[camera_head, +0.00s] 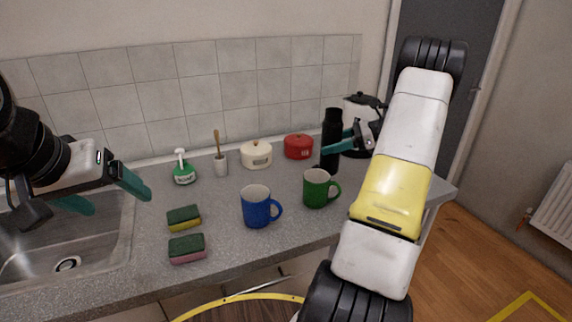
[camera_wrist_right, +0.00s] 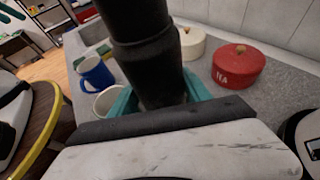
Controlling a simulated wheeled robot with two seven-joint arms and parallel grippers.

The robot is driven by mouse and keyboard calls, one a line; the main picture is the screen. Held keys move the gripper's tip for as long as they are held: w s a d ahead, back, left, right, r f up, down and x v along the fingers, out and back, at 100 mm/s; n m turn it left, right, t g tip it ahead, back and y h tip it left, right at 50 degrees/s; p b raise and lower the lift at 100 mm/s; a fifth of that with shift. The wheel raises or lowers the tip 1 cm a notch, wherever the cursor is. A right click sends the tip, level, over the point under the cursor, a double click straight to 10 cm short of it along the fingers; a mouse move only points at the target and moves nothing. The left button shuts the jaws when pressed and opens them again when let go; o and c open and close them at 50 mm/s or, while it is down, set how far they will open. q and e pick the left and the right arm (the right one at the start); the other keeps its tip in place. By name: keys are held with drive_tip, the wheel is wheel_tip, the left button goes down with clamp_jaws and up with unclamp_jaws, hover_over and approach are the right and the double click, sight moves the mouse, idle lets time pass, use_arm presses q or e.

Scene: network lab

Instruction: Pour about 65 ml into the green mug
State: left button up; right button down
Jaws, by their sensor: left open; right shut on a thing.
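The green mug (camera_head: 317,189) stands upright on the grey counter, right of the blue mug (camera_head: 256,207). A black bottle (camera_head: 330,135) stands upright behind the green mug. My right gripper (camera_head: 341,146) is shut on the bottle from the right. In the right wrist view the bottle (camera_wrist_right: 150,55) rises between the teal fingers and hides part of the mug behind it, whose pale rim (camera_wrist_right: 107,101) shows at the left. I cannot tell whether the bottle touches the counter. My left gripper (camera_head: 108,194) is open and empty over the sink edge.
A red pot (camera_head: 299,147), cream pot (camera_head: 256,154), brush holder (camera_head: 221,165) and green soap bottle (camera_head: 183,170) stand along the tiled wall. A kettle (camera_head: 361,108) is behind my right gripper. Two sponges (camera_head: 184,217) (camera_head: 187,249) lie near the sink (camera_head: 112,255).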

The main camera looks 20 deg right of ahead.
drive_tip(key=shift+w+a, duration=0.4)
drive_tip(key=shift+r+n, duration=0.1)
drive_tip(key=shift+n, duration=0.2)
drive_tip(key=shift+r+n+t+h, duration=0.1)
drive_tip(key=shift+n+t+h, duration=0.2)
drive_tip(key=shift+n, duration=0.2)
drive_tip(key=shift+n+t+h, duration=0.3)
drive_tip(key=shift+n, duration=0.3)
drive_tip(key=shift+s+a+f+n+t+h, duration=0.15)
drive_tip(key=shift+f+n+t+h, duration=0.3)
drive_tip(key=shift+n+t+h, duration=0.5)
drive_tip(key=shift+w+d+f+n+t+h, duration=0.15)
drive_tip(key=shift+w+d+f+n+t, duration=0.15)
drive_tip(key=shift+n, duration=0.3)
drive_tip(key=shift+w+d+f+n+t+h, duration=0.15)
drive_tip(key=shift+f+n+t, duration=0.15)
drive_tip(key=shift+n, duration=0.25)
drive_tip(key=shift+w+d+f+n+t+h, duration=0.1)
drive_tip(key=shift+f+n+t+h, duration=0.15)
drive_tip(key=shift+f, duration=0.25)
drive_tip(key=shift+w+d+f+n+t, duration=0.1)
drive_tip(key=shift+f+n, duration=0.25)
drive_tip(key=shift+f, duration=0.15)
drive_tip(key=shift+w+d+r+n+t, duration=0.1)
drive_tip(key=shift+w+r+n+t, duration=0.05)
drive_tip(key=shift+n+t, duration=0.4)
